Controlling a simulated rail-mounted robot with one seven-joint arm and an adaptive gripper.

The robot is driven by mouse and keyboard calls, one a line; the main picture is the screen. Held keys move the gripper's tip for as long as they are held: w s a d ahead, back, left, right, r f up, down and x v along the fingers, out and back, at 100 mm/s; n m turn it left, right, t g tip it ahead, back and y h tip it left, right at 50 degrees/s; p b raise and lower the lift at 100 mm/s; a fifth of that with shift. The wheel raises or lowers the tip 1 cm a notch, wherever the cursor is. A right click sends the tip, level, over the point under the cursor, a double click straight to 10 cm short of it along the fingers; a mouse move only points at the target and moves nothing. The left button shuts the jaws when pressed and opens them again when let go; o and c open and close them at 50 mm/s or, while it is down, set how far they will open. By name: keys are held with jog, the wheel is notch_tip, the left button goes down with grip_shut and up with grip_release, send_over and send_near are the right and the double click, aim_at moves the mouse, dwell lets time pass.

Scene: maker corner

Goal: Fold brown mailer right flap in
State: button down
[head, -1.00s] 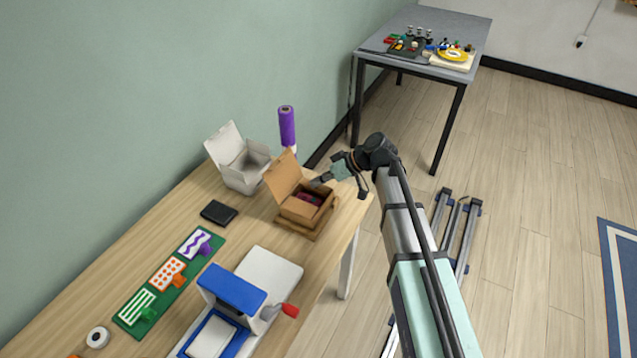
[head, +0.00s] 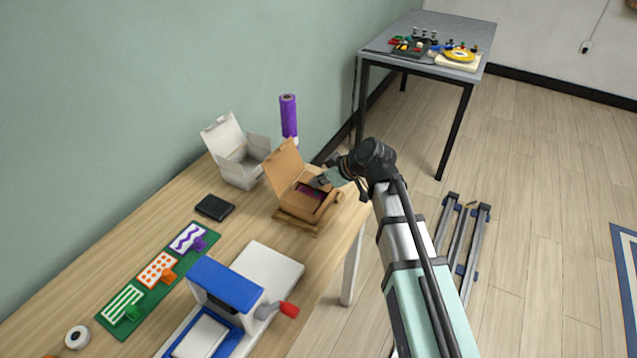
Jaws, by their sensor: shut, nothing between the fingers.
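The brown mailer (head: 311,207) stands on a wooden base at the far end of the workbench, with its lid (head: 284,166) raised at the back left. A dark purple-red item (head: 311,191) shows inside it. My gripper (head: 321,182) is shut, with its tips over the right side of the mailer's opening. Its fingers and wrist cover much of that side, so I cannot tell the right flap's angle or whether I touch it. The mailer sits turned and off-centre on the base.
An open white box (head: 240,170) stands behind left, beside a purple roll (head: 288,117). A black wallet-like item (head: 215,207), a green stamp mat (head: 152,312) and a blue press (head: 226,280) are nearer.

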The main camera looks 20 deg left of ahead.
jog(key=shift+r, duration=0.1)
dwell(0.3)
